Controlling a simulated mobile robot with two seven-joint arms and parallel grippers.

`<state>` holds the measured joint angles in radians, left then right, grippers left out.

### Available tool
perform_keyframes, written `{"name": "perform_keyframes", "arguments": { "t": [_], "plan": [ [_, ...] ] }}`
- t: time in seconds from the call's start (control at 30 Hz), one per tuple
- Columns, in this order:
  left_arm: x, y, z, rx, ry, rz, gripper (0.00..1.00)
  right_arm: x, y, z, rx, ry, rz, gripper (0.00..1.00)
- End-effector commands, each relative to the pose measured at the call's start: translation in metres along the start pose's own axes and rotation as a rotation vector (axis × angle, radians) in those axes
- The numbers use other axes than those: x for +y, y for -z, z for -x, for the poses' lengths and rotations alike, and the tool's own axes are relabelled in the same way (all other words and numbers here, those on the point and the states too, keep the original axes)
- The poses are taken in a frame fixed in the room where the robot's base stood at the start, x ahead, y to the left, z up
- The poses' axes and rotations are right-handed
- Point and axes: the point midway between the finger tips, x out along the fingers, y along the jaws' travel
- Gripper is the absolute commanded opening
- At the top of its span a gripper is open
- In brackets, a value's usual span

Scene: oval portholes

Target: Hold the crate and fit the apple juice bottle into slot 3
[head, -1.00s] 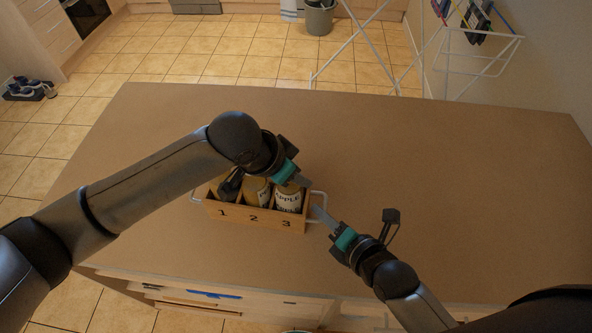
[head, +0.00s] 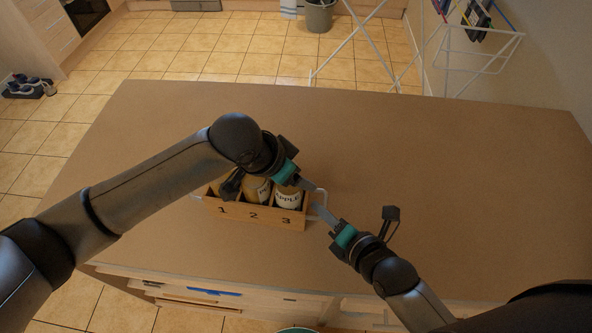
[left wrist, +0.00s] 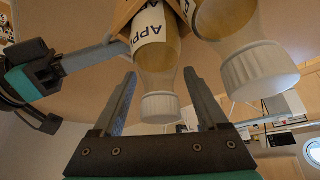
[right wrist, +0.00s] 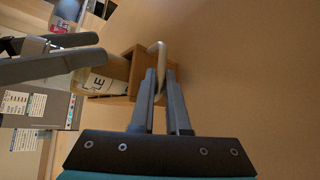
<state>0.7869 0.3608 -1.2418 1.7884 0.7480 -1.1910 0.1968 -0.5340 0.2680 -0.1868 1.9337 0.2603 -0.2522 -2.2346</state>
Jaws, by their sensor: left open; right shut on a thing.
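The wooden crate (head: 252,219) stands on the table with slots numbered 1, 2 and 3. The apple juice bottle (head: 288,199), with a white label, stands in slot 3; its lower part is hidden by the crate's front wall. In the left wrist view its white cap (left wrist: 160,107) lies between the open fingers of my left gripper (left wrist: 160,80), with gaps at both sides. My left gripper (head: 303,183) hides the bottle's top in the head view. My right gripper (head: 319,210) is shut on the crate's white right handle (right wrist: 153,57).
Another bottle (head: 257,189) stands in slot 2. Slot 1 is partly hidden by my left wrist. The brown table (head: 440,170) is clear around the crate. A drying rack (head: 470,60) stands beyond the table.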

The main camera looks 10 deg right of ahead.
Motion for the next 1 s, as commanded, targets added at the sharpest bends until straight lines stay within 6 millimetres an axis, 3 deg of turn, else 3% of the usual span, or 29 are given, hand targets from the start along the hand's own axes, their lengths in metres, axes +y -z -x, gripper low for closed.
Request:
{"name": "perform_keyframes", "arguments": {
  "t": [0.27, 0.8, 1.0],
  "plan": [
    [-0.001, -0.001, 0.006, -0.002, 0.000, 0.001, 0.76, 0.000, 0.000, 0.000, 0.000, 0.000, 0.003, 0.00],
    [-0.001, 0.000, 0.099, 0.001, 0.002, -0.002, 0.76, 0.000, 0.000, 0.000, 0.000, 0.000, 0.003, 0.00],
    [-0.001, 0.000, 0.118, 0.000, 0.001, 0.000, 0.76, 0.000, 0.000, 0.000, 0.000, 0.000, 0.003, 0.00]
  ]
}}
